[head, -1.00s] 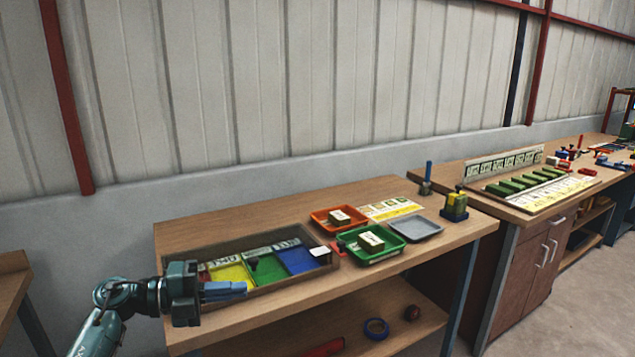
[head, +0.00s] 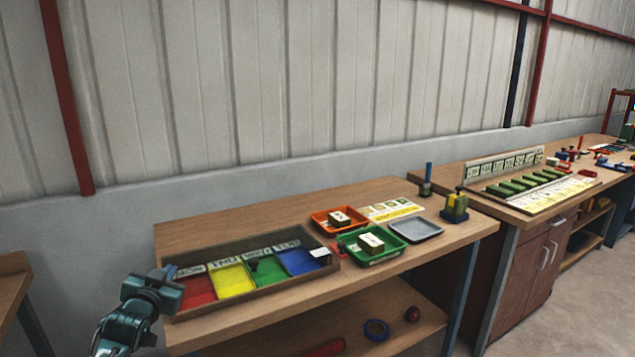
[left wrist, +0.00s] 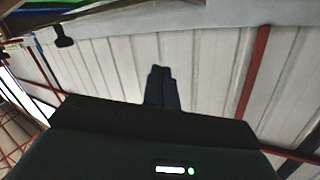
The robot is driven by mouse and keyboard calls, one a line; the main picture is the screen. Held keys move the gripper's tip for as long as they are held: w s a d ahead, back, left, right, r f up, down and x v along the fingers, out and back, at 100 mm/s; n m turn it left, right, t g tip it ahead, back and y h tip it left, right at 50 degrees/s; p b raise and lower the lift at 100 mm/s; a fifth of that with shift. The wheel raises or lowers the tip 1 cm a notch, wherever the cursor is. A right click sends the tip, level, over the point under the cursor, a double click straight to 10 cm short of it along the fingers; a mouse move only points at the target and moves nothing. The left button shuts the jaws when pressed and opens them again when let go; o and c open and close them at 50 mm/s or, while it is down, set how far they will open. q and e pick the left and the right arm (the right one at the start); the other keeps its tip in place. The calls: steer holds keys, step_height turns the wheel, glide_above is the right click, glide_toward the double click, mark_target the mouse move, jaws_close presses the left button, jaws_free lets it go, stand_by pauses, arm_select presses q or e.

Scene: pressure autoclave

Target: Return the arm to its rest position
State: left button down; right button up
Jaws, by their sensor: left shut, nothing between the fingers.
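My left gripper (head: 170,272) is at the lower left of the head view, beside the left end of the bench with the day tray. It is shut and empty. In the left wrist view its two fingers (left wrist: 161,88) lie together, dark against the ribbed wall, with nothing between them. My right gripper is not in view.
A wooden bench (head: 232,214) holds a day-labelled tray (head: 318,270) with red, yellow, green and blue sections. An orange tray (head: 318,221), a green tray (head: 377,256) and a grey tray (head: 416,229) stand right of it. A second bench (head: 427,163) stands farther right.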

arm_select(q)
steer(key=s+d+f+m+g+h, duration=0.1)
steer(key=s+d+f+g+h, duration=0.1)
steer(key=s+d+f, duration=0.55)
steer(key=s+d+f+g+h, duration=0.1)
steer(key=s+d+f, duration=0.3)
steer(key=s+f, duration=0.6)
steer(key=s+d+f+g, duration=0.1)
steer(key=s+d, duration=0.2)
steer(key=s, duration=0.6)
steer(key=s+d+f+n+g+h, duration=0.1)
steer(key=s+d, duration=0.3)
steer(key=s, duration=0.6)
steer(key=shift+s+f+g+h, duration=0.3)
steer(key=shift+f+g, duration=0.1)
steer(key=shift+f, duration=0.35)
steer(key=c, duration=2.1)
jaws_free()
steer(key=shift+d, duration=0.1)
steer(key=shift+c, duration=0.2)
